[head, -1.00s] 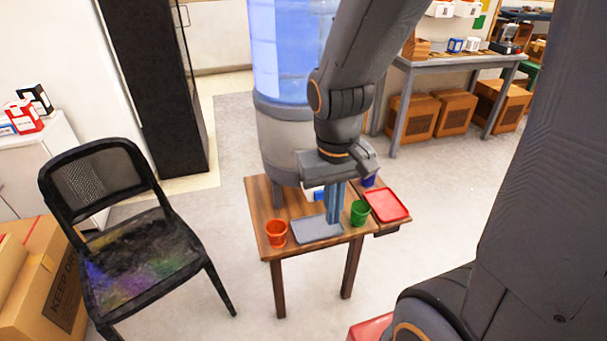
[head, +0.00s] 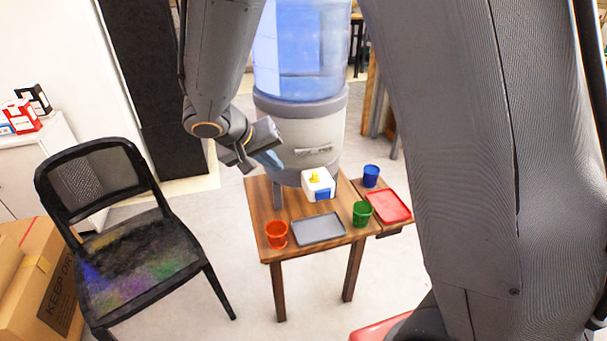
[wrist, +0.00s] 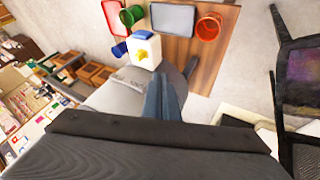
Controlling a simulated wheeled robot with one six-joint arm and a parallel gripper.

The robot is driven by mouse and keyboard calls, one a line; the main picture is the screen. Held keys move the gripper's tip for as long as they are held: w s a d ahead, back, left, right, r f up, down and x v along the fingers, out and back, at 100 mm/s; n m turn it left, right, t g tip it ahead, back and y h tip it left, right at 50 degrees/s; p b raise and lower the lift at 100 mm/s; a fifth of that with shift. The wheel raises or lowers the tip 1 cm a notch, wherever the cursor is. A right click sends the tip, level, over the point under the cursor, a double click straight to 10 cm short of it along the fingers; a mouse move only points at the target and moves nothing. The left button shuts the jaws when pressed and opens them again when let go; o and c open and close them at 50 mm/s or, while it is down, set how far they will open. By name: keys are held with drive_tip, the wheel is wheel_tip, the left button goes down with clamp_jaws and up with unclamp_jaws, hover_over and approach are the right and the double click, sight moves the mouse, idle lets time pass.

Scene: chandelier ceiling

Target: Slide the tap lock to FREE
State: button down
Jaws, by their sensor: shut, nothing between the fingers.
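The tap unit (head: 318,185) is a white box on the front of the water dispenser (head: 305,135), with a yellow piece (head: 315,177) on top and a blue part (head: 325,194) on its front. I cannot read any marking on it or tell the lock's position. In the wrist view the tap unit (wrist: 145,61) shows just beyond my fingertips, with its yellow piece (wrist: 141,54) facing me. My gripper (head: 271,162) is shut and empty, to the left of the tap unit and apart from it. Its blue-grey fingers (wrist: 157,86) show in the wrist view.
A black chair (head: 140,250) stands left. Floor between chair and table is clear.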

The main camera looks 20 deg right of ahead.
drive_tip(key=shift+d+f, duration=0.1)
drive_tip(key=shift+f, duration=0.05)
drive_tip(key=p, duration=0.2)
approach(310, 179)
drive_tip(key=f, duration=0.1)
drive_tip(key=w+f, duration=0.1)
drive_tip(key=f, duration=0.2)
drive_tip(key=shift+w+d, duration=0.4)
drive_tip(key=shift+d, duration=0.75)
drive_tip(key=shift+w+f, duration=0.1)
